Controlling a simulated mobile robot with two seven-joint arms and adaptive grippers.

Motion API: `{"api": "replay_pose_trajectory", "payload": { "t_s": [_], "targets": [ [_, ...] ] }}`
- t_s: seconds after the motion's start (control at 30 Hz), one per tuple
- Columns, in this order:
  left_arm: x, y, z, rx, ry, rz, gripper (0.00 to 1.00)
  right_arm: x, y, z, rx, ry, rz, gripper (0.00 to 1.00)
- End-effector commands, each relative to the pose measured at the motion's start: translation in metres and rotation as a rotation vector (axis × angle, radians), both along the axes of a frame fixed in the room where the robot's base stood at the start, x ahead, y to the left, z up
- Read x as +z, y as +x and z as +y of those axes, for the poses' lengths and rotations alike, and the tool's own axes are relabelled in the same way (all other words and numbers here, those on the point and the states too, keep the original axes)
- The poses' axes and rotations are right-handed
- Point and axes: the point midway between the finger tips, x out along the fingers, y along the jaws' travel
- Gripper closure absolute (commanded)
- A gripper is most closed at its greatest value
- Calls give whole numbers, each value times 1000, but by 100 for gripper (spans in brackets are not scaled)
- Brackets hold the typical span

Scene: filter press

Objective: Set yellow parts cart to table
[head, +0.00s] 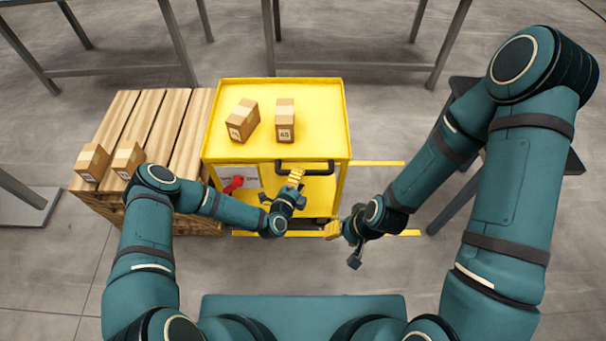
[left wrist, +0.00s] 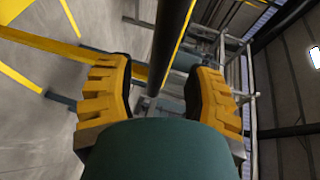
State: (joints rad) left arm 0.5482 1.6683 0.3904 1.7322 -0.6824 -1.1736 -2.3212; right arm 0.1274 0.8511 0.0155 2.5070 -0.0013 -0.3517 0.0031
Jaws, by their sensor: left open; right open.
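The yellow parts cart (head: 330,125) stands in front of me, with a black handle (head: 318,167) on its near side. Two cardboard boxes, a left one (head: 243,120) and a right one (head: 285,120), sit on its top. My left gripper (head: 296,180) is open at the handle, near its left part. In the left wrist view a black bar (left wrist: 170,45), which looks like the handle, runs between the open fingers (left wrist: 160,95); contact cannot be told. My right gripper (head: 334,230) is open and empty, low and right of the cart's front.
A wooden pallet (head: 165,115) with two boxes, one (head: 92,162) and another (head: 128,159), stands close left of the cart. A dark table (head: 463,85) is at the right, partly hidden by my right arm. Yellow floor lines (head: 378,163) mark clear floor between cart and table.

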Motion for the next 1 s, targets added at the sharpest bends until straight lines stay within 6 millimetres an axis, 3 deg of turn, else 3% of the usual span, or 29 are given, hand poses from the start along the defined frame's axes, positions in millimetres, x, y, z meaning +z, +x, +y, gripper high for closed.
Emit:
{"api": "replay_pose_trajectory", "payload": {
  "t_s": [0.23, 0.63, 0.67, 0.8, 1.0],
  "targets": [
    [-6, 27, -11, 1, 0, 0, 48, -9, 2, 0, 0, -1, -4, 53],
    [-6, 33, -14, 0, -1, 1, 48, -9, 2, 0, -1, -1, -5, 53],
    [-6, 33, -14, 0, -1, 1, 52, -9, 2, 0, -1, -1, -5, 53],
    [-6, 33, -14, 0, 0, 1, 100, -9, 2, 0, -1, -1, -5, 53],
    [-6, 33, -14, 0, 0, 1, 100, -9, 2, 0, -1, -1, -5, 53]
  ]
}}
